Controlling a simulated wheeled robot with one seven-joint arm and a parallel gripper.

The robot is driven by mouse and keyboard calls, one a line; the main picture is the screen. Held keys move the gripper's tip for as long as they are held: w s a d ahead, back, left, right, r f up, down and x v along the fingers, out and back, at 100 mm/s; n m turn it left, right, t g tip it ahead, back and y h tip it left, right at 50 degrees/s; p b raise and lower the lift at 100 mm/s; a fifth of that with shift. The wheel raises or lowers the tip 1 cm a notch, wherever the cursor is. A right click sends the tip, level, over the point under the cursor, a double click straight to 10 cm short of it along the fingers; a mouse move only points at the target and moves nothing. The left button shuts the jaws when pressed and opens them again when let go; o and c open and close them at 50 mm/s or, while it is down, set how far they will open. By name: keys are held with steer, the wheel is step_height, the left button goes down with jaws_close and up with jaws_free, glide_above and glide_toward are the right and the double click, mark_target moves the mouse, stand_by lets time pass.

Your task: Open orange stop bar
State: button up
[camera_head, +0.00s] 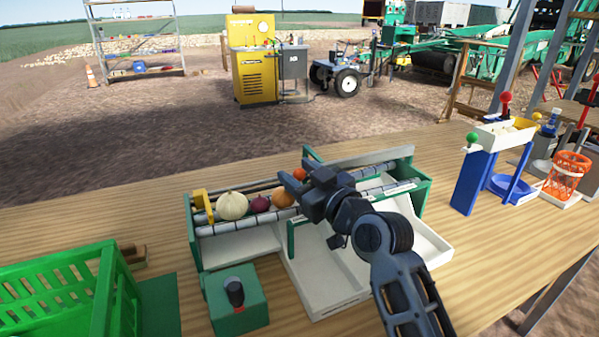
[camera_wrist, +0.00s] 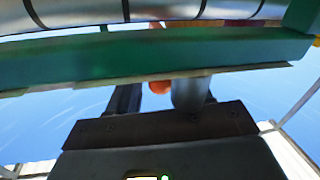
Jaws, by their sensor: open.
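A green-framed roller sorter (camera_head: 193,240) stands on the wooden table. A yellow-orange upright bar (camera_head: 203,204) stands at the left end of its rollers, the only bar-like orange part I see. A pale onion (camera_head: 232,206), a red onion (camera_head: 260,204) and an orange ball (camera_head: 283,197) lie in a row to its right. My gripper (camera_head: 297,171) is open over the rollers, right of these and apart from the bar. A small orange-red round thing (camera_head: 300,174) shows between its fingers; it also shows in the wrist view (camera_wrist: 160,87). I cannot tell whether they touch it.
White trays (camera_head: 330,275) slope below the rollers. A blue-white stand (camera_head: 480,165) and an orange basket (camera_head: 567,178) are at right. Table between sorter and stand is clear.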

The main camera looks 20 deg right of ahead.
steer(key=shift+w, duration=0.1)
jaws_close()
stand_by(0.4)
